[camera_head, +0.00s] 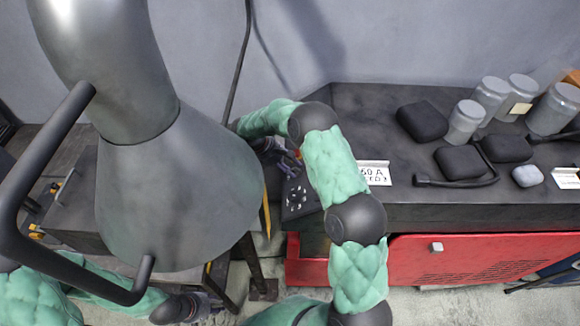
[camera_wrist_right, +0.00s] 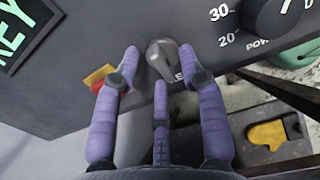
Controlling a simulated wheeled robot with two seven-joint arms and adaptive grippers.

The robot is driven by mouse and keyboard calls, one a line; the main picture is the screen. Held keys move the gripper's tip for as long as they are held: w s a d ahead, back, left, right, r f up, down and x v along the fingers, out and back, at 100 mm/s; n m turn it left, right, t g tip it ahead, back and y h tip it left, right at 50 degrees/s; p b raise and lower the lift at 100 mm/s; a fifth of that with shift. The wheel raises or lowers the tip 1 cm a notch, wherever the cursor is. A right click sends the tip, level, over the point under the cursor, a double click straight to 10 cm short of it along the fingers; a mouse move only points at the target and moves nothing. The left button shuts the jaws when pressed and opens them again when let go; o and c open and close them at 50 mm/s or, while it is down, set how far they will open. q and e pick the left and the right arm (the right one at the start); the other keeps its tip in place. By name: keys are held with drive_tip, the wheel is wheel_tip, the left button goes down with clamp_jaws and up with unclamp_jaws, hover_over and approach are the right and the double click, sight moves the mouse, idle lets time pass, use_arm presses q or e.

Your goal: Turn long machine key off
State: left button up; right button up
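The grey machine key (camera_wrist_right: 164,62) sits on a dark panel in the right wrist view, near a green-lettered "KEY" sign (camera_wrist_right: 18,38). My right gripper (camera_wrist_right: 158,66) has purple fingers spread on either side of the key. A gap shows at the left finger; whether the right fingertip touches the key is unclear. In the head view, my right gripper (camera_head: 286,160) is small and partly hidden by my arm at the machine's control panel (camera_head: 299,198). My left gripper (camera_head: 208,303) is low at the left, away from the panel, its fingers too unclear to read.
A black dial (camera_wrist_right: 272,14) with numbers is right of the key. A large grey funnel-shaped body (camera_head: 180,195) blocks much of the head view's left. The dark bench (camera_head: 425,205) holds jars (camera_head: 465,120), black pads (camera_head: 422,121) and a white sign (camera_head: 374,173).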

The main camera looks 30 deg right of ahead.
drive_tip(key=v, duration=1.2)
idle(0.4)
